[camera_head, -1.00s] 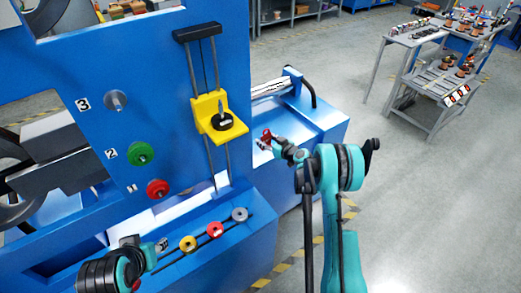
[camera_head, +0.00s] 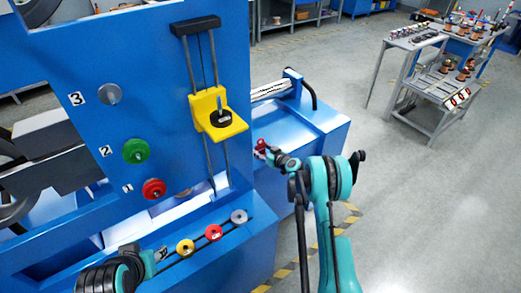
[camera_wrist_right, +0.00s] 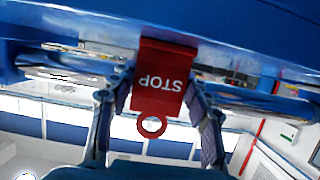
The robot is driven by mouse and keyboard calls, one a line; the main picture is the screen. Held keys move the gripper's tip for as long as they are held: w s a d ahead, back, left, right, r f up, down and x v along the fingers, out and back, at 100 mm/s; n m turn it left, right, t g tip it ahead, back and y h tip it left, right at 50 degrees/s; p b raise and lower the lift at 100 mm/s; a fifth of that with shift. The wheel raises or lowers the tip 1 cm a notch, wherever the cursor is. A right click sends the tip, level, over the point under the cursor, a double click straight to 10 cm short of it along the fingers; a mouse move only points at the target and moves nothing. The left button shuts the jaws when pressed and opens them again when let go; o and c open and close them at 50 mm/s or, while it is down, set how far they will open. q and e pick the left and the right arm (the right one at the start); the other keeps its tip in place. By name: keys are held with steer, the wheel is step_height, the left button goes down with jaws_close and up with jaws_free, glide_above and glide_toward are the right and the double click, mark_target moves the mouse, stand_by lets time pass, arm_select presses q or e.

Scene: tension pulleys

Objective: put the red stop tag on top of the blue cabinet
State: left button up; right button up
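The red stop tag (camera_wrist_right: 160,82) shows in the right wrist view with its STOP lettering upside down and its ring hanging below. My right gripper (camera_wrist_right: 160,105) has a finger at each side edge of the tag and is shut on it. In the head view, the right gripper (camera_head: 268,154) holds the tag (camera_head: 261,146) beside the right edge of the tall blue panel (camera_head: 180,75). A low blue cabinet-like body (camera_head: 325,135) stands behind it; contact cannot be told. My left gripper (camera_head: 158,254) is at the lower left, its fingers too small to read.
A yellow bracket (camera_head: 219,120) with a black weight rides on rods on the panel. Green (camera_head: 136,151) and red (camera_head: 153,189) knobs stick out at left. Colored pulleys (camera_head: 213,232) line the front ledge. Open floor lies at right, before a grey table (camera_head: 430,100).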

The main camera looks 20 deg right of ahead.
steer(key=shift+o, duration=1.2)
steer(key=shift+r, duration=0.2)
steer(key=p+v, duration=0.3)
steer(key=v, duration=0.9)
steer(key=shift+d+f, duration=0.1)
